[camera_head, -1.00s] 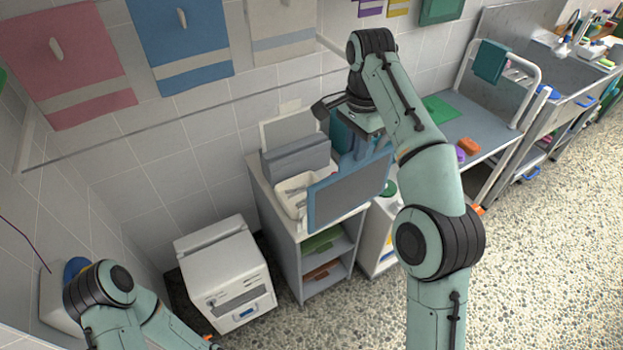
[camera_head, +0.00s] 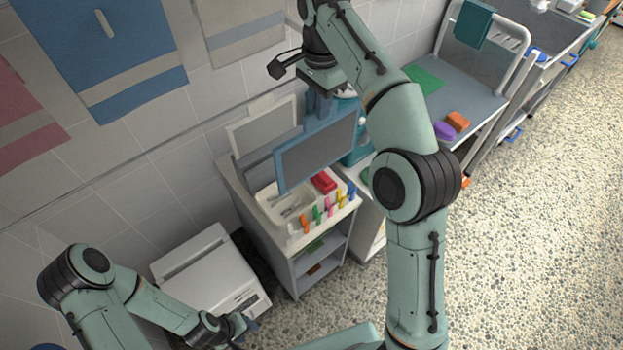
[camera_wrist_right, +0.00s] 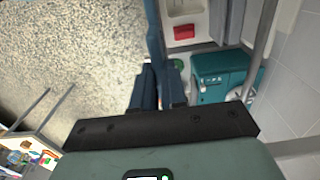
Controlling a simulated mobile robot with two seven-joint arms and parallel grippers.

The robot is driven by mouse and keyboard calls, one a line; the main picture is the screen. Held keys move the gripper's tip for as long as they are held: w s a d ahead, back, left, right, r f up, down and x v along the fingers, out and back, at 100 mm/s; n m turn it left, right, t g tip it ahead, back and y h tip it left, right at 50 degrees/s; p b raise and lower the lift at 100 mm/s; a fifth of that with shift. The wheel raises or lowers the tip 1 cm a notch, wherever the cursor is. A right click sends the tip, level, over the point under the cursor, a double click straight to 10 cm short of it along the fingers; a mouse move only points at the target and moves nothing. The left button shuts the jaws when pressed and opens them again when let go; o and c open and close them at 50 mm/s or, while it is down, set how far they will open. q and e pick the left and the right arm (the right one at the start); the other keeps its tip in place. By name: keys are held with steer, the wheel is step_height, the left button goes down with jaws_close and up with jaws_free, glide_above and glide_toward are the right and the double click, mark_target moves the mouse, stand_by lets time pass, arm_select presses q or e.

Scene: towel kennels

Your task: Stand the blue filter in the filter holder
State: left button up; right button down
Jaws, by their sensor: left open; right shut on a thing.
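The blue filter (camera_head: 317,152), a grey panel in a blue frame, is upright, slightly tilted, above the cart top. My right gripper (camera_head: 319,104) is shut on its top edge; in the right wrist view the filter (camera_wrist_right: 155,35) shows edge-on between the fingers (camera_wrist_right: 160,88). The grey filter holder (camera_head: 254,158) stands at the back of the cart, partly hidden behind the filter. A pale-framed filter (camera_head: 262,124) stands upright at it. I cannot see any contact between blue filter and holder. My left gripper (camera_head: 243,324) is open, low in front of the white machine.
The cart top (camera_head: 237,190) carries a white tray (camera_head: 272,205), coloured clips (camera_head: 325,210) and a red block (camera_head: 324,182). A teal container (camera_head: 357,140) stands to the right, close to the filter. A white machine (camera_head: 205,275) stands left of the cart.

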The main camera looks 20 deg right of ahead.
glide_above(318, 172)
steer(key=f, duration=1)
steer(key=shift+w+d+f, duration=0.2)
steer(key=shift+w+f, duration=0.05)
steer(key=shift+w, duration=0.15)
step_height(318, 172, down, 9)
steer(key=shift+s+b, duration=0.1)
steer(key=shift+b, duration=0.45)
arm_select(q)
steer(key=shift+s+f, duration=1.05)
steer(key=shift+s, duration=0.15)
arm_select(e)
step_height(318, 172, down, 6)
steer(key=shift+w+f, duration=0.1)
steer(key=shift+w, duration=0.1)
steer(key=c, duration=1.6)
jaws_free()
steer(key=shift+f+b, duration=0.1)
steer(key=shift+b, duration=0.2)
steer(key=o, duration=0.4)
